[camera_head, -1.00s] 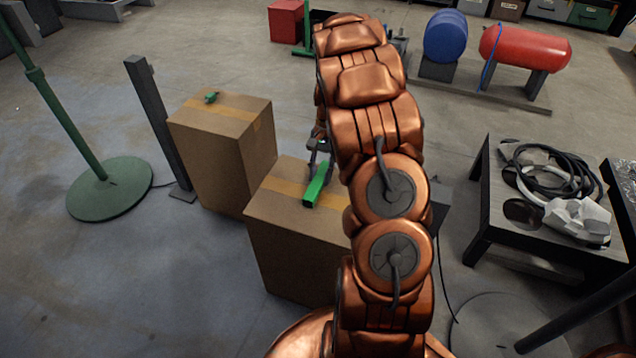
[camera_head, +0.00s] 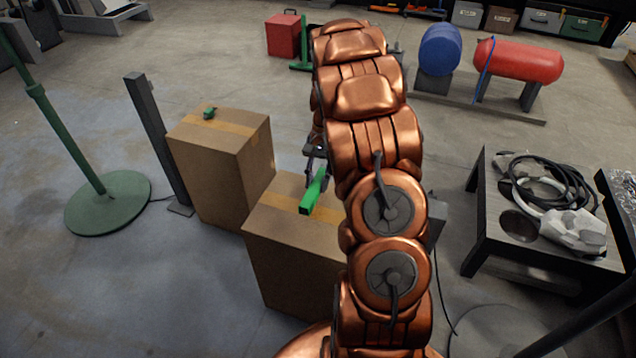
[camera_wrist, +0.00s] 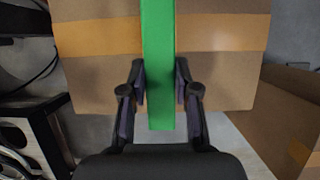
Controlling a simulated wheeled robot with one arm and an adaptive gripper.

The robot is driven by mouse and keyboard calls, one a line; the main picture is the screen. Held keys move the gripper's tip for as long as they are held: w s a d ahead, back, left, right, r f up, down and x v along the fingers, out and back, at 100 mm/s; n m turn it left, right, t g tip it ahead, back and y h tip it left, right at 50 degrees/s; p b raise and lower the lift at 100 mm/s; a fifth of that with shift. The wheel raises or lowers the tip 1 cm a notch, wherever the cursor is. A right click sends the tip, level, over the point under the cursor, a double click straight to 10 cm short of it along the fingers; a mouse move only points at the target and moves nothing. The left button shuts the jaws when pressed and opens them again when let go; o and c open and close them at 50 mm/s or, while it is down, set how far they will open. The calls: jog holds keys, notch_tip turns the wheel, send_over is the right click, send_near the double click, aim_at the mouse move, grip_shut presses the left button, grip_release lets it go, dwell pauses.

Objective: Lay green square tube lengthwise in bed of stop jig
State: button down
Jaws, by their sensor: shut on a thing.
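The green square tube (camera_head: 313,193) shows above the nearer cardboard box in the head view, left of my copper arm. In the wrist view the tube (camera_wrist: 158,60) runs upright down the middle of the picture, between the two fingers. My gripper (camera_wrist: 159,85) is shut on the tube, with a finger on each side of it near its lower end. In the head view my gripper (camera_head: 316,172) is partly hidden by my arm. I cannot make out the stop jig for certain in either view.
The nearer cardboard box (camera_head: 290,250) stands under the tube. A taller box (camera_head: 215,180) with a small green object (camera_head: 209,113) on top stands left. A dark table (camera_head: 482,225) with cables is at right. A green stand (camera_head: 108,203) is at far left.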

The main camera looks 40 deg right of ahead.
jog(key=s+a, duration=0.2)
jog(key=a, duration=0.2)
jog(key=s+a+r+p, duration=0.1)
jog(key=s+a, duration=0.2)
jog(key=a, duration=0.2)
jog(key=s+a+p, duration=0.1)
jog(key=s+a, duration=0.1)
jog(key=a, duration=0.2)
jog(key=shift+s+a+r, duration=0.15)
jog(key=shift+s+a, duration=0.05)
jog(key=shift+s, duration=0.2)
